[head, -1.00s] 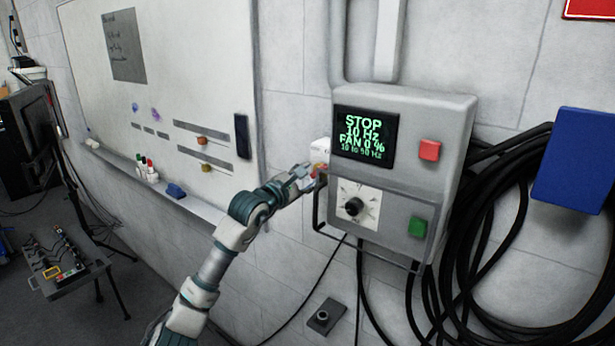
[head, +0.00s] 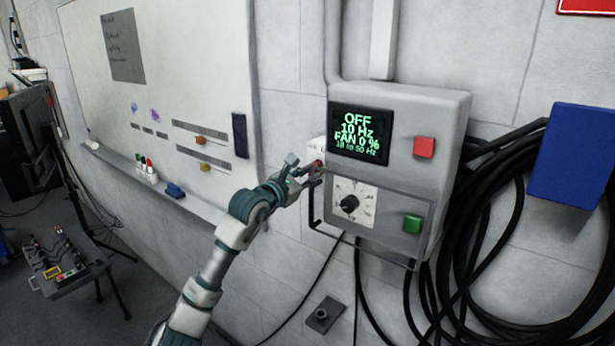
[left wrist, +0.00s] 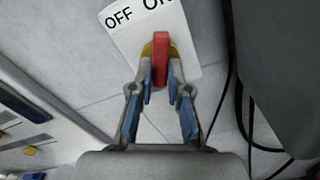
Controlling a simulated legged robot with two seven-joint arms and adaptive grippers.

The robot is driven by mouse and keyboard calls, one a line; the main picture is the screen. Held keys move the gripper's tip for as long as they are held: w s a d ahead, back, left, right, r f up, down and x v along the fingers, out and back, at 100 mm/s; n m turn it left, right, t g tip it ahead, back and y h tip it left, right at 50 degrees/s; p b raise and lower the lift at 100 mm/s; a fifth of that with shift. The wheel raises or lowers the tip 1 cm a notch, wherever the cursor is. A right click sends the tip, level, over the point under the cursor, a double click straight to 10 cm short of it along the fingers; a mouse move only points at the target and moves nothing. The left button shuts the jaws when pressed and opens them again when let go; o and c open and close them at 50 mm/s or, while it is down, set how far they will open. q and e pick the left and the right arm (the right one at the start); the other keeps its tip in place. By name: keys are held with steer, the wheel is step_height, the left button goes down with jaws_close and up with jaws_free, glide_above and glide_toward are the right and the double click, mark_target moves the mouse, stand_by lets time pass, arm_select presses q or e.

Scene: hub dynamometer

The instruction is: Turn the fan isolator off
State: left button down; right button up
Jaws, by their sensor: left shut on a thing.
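The fan isolator is a small white box (head: 316,150) on the left side of the grey control cabinet (head: 400,100). In the left wrist view its white face (left wrist: 190,50) reads OFF at left and ON at right, the ON cut by the frame's top edge. Its red handle (left wrist: 161,52) sits on a yellow base below the lettering. My left gripper (head: 306,174) is at the isolator, its blue-padded fingers (left wrist: 161,88) either side of the handle and shut on it. The cabinet display (head: 359,134) reads OFF, 10 Hz, FAN 0 %. My right gripper is not in view.
The cabinet has a red button (head: 424,147), a green button (head: 412,224) and a black dial (head: 349,204). Black cables (head: 480,250) hang at right. A whiteboard (head: 200,70) with a ledge fills the left wall.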

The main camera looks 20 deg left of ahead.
arm_select(q)
steer(key=shift+r+n, duration=0.1)
steer(key=shift+n, duration=0.9)
steer(key=n, duration=0.8)
steer(key=n+p, duration=0.1)
steer(key=n, duration=0.3)
steer(key=shift+r, duration=0.3)
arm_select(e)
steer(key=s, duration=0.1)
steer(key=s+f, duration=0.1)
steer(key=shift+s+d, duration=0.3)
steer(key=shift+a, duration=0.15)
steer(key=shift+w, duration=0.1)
arm_select(q)
steer(key=c, duration=1.3)
jaws_free()
steer(key=shift+o, duration=0.9)
steer(key=shift+f, duration=0.15)
steer(key=shift+a+f, duration=0.1)
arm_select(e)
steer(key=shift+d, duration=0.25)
